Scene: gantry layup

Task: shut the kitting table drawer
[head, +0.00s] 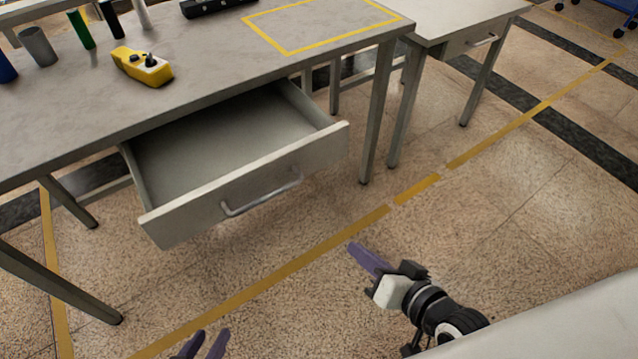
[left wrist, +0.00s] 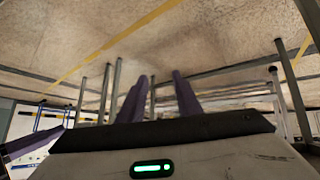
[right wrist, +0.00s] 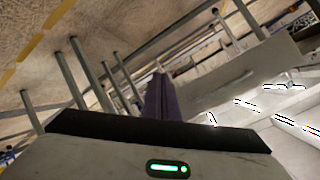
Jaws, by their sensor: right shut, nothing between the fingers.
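The kitting table drawer (head: 245,185) is pulled out from under the grey table (head: 215,75) in the head view. It looks empty inside, and its front carries a bar handle (head: 262,197). My right gripper (head: 358,250) is shut and empty, in front of the drawer's right end and apart from it. Its fingers also show pressed together in the right wrist view (right wrist: 161,90). My left gripper (head: 207,343) is at the bottom edge of the head view, clear of the drawer. Its fingers stand apart with nothing between them in the left wrist view (left wrist: 160,95).
On the tabletop are a yellow device (head: 142,67), a grey cylinder (head: 38,47), a green cylinder (head: 80,30) and a yellow taped rectangle (head: 290,50). A second table (head: 460,20) with a shut drawer stands at the right. The floor before the drawer is clear.

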